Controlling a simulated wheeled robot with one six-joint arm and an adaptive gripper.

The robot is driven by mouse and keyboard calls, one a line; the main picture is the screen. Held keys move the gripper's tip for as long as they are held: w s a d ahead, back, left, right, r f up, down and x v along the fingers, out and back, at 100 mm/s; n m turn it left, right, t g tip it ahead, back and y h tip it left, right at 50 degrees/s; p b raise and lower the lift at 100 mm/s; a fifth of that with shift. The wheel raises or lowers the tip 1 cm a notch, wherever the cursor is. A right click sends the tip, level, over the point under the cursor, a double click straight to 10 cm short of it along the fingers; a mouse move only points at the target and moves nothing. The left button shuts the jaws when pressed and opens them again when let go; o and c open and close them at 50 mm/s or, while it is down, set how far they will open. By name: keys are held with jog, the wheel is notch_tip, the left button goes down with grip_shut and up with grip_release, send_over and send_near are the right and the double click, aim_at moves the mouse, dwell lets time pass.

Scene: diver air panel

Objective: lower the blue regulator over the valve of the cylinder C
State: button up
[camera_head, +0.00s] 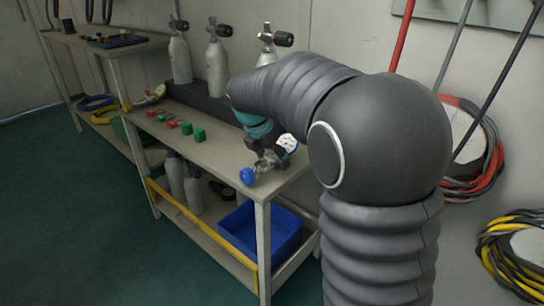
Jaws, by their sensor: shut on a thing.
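My gripper (266,159) hangs from my arm over the near end of the bench. It is shut on the blue regulator, whose round blue knob (248,176) shows at the lower left of the fingers. A white-faced gauge (288,142) shows at the right of the fingers. I cannot read which is cylinder C. The regulator is apart from all three valves.
The bench (215,153) bears red and green small parts (186,127) in a row. Below are more cylinders (192,185) and a blue crate (262,232). A yellow rail (200,228) runs along its lower front. Hoses (487,165) hang on the wall at the right.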

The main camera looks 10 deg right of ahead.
jog(key=shift+f, duration=0.15)
jog(key=o, duration=1.7)
jog(key=shift+o, duration=0.2)
jog(key=shift+f, duration=0.1)
jog(key=v, duration=1.2)
jog(key=shift+d, duration=0.1)
